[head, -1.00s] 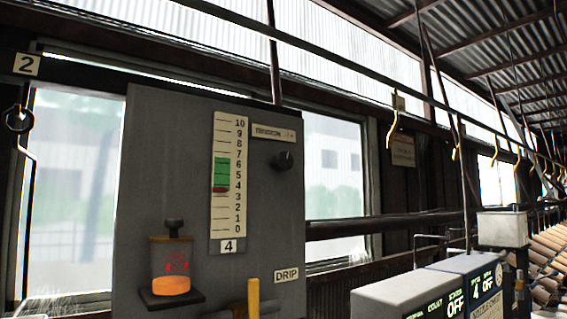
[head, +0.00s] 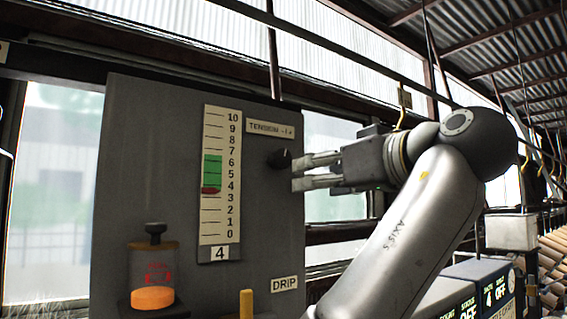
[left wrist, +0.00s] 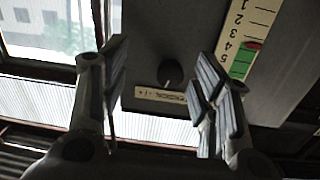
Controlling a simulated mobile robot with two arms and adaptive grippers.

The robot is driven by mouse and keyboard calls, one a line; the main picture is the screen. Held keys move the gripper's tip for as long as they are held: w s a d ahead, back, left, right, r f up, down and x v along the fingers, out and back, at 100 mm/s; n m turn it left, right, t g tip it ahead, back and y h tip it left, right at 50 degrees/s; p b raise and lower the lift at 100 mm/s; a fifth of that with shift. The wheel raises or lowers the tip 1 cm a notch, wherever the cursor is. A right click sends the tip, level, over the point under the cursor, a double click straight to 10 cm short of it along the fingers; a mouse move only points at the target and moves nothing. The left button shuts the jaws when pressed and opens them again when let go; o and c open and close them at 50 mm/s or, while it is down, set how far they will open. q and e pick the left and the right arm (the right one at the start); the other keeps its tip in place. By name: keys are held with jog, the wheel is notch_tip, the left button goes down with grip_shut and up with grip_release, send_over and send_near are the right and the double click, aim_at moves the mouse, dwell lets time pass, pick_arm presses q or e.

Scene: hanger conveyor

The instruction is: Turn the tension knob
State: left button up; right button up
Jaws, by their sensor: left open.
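The tension knob (head: 279,159) is a small dark round knob on a grey panel (head: 150,130), just below the label reading TENSION (head: 271,130). My left gripper (head: 297,172) comes in from the right side of the head view, open, its fingertips close to the knob's right side. In the left wrist view the knob (left wrist: 170,73) shows, upside down, in the gap between the open fingers (left wrist: 162,80); I cannot tell whether they touch it. The tension scale (head: 218,190) has a green band and a red marker (head: 211,190) near 4, at the band's lower end. My right gripper is not in view.
A jar with orange liquid (head: 153,298), a yellow handle (head: 246,304) and a DRIP label (head: 285,284) are low on the panel. Control boxes (head: 480,285) stand at lower right. A rail with hangers runs overhead.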

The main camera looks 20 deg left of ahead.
aim_at(284, 159)
pick_arm(q)
notch_tip(284, 159, up, 4)
jog(key=s+n+y, duration=0.1)
jog(key=s, duration=0.1)
jog(key=p+x, duration=0.2)
jog(key=x, duration=0.3)
jog(key=p+x, duration=0.2)
jog(key=x, duration=0.3)
jog(key=shift+a+f, duration=0.25)
jog(key=shift+a, duration=0.05)
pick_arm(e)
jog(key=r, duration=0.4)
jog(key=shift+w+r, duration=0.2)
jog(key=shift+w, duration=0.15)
pick_arm(q)
jog(key=c, duration=1.1)
jog(key=shift+o, duration=0.2)
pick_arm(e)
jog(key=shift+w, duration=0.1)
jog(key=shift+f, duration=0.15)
